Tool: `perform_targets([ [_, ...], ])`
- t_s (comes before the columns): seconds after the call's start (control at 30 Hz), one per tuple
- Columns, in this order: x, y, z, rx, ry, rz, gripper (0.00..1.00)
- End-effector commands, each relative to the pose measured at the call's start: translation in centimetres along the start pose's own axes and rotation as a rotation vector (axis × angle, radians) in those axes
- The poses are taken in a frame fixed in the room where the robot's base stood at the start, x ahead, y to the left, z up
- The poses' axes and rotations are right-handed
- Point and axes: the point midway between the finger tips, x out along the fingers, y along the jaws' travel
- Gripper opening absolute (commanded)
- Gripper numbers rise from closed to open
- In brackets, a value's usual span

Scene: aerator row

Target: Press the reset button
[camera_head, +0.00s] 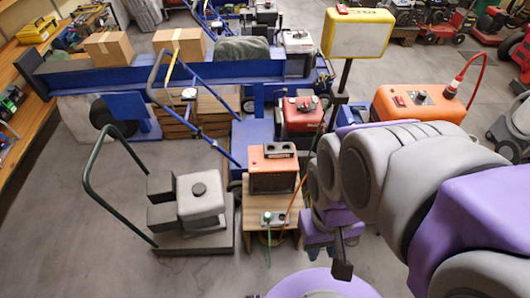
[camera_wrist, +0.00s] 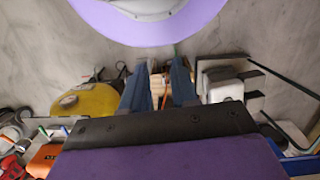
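A small grey control box (camera_head: 273,218) sits on the front of a wooden stand (camera_head: 287,240) in the head view. It has small knobs or buttons on top, and a green cable hangs from it. Which one is the reset button is too small to tell. My gripper (camera_head: 342,268) hangs to the right of the box and nearer to the camera, apart from it. In the wrist view my gripper (camera_wrist: 159,75) has two dark blue fingers spread apart with nothing held. Part of the stand shows between them, and the control box is not clear there.
An orange vented unit (camera_head: 274,168) stands behind the box. A platform cart (camera_head: 193,243) with a grey machine is at the left. A yellow sign (camera_head: 358,34) on a post and an orange machine (camera_head: 418,103) are at the right. The floor at front left is clear.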

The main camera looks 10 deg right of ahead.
Motion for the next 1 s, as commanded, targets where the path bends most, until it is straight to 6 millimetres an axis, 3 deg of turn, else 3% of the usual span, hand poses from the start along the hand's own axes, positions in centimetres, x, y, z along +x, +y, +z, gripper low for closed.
perform_targets([
  [0.3,0.0,0.0,0.0,0.0,0.0,0.0,0.0],
  [1.0,0.0,0.0,0.0,0.0,0.0,0.0,0.0],
])
